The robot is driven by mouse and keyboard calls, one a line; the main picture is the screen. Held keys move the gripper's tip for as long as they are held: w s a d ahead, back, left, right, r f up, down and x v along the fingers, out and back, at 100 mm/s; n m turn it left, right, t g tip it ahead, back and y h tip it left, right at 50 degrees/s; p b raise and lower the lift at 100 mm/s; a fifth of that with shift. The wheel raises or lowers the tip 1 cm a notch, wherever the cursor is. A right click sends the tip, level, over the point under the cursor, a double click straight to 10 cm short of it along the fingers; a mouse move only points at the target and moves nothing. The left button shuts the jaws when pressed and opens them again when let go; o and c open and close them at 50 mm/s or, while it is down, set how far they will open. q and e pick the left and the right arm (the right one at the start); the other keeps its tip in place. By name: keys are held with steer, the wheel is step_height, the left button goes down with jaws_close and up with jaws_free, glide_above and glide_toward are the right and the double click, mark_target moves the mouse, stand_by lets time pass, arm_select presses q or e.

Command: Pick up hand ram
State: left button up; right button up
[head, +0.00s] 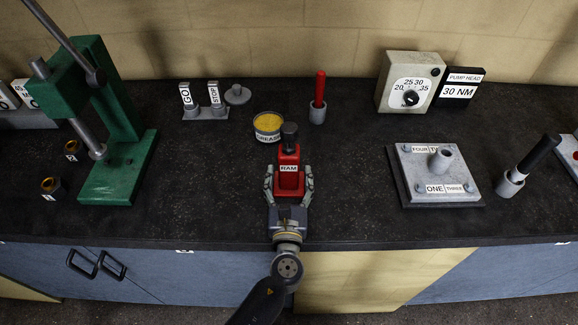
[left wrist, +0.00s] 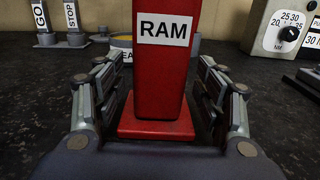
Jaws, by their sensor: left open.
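The hand ram is a red block (head: 289,160) with a dark knob on top, a red base and a white RAM label. It stands upright on the dark bench top near the front edge. In the left wrist view the ram (left wrist: 160,80) fills the middle, its top cut off. My left gripper (head: 289,180) is open, with one finger on each side of the ram. In the left wrist view the open fingers of the gripper (left wrist: 160,100) flank the red column, with gaps visible on both sides. My right gripper is not in view.
A grease tin (head: 268,132) stands close behind the ram. A red-handled tool (head: 319,98) stands in a holder behind it. A green press (head: 118,150) is at left, a bolted plate (head: 436,172) at right. The bench is clear on both sides of the ram.

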arm_select(q)
steer(key=shift+w+r, duration=0.1)
steer(key=shift+w, duration=0.85)
steer(key=shift+c, duration=0.2)
jaws_close()
steer(key=shift+r, duration=0.15)
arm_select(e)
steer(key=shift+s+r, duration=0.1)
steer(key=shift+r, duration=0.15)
